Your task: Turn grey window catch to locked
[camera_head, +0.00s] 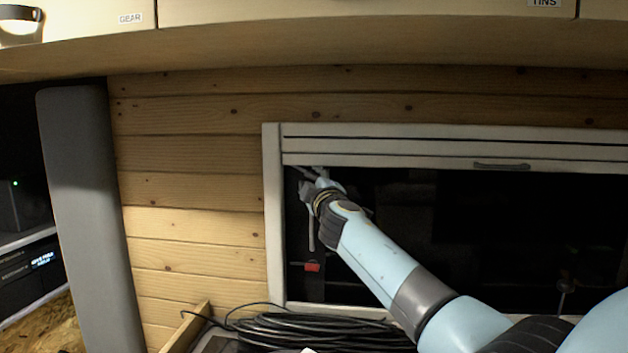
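The window (480,230) has a pale frame and dark glass. My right gripper (312,175) is at its upper left corner, just under the blind's lower edge. Its fingers are small and partly hidden by my wrist, so I cannot tell whether they are open, shut or touching anything. Below it, a thin grey upright bar (311,235) shows at the window's left side, with a red piece (312,267) near its lower end. I cannot tell whether this is the grey catch or which way it is set. My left gripper is not in view.
A partly lowered blind (400,147) with a dark handle (501,166) covers the window's top. A coil of black cable (310,330) lies below the window. Overhead cupboards (380,38) overhang the wall. A grey padded panel (80,200) stands at left.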

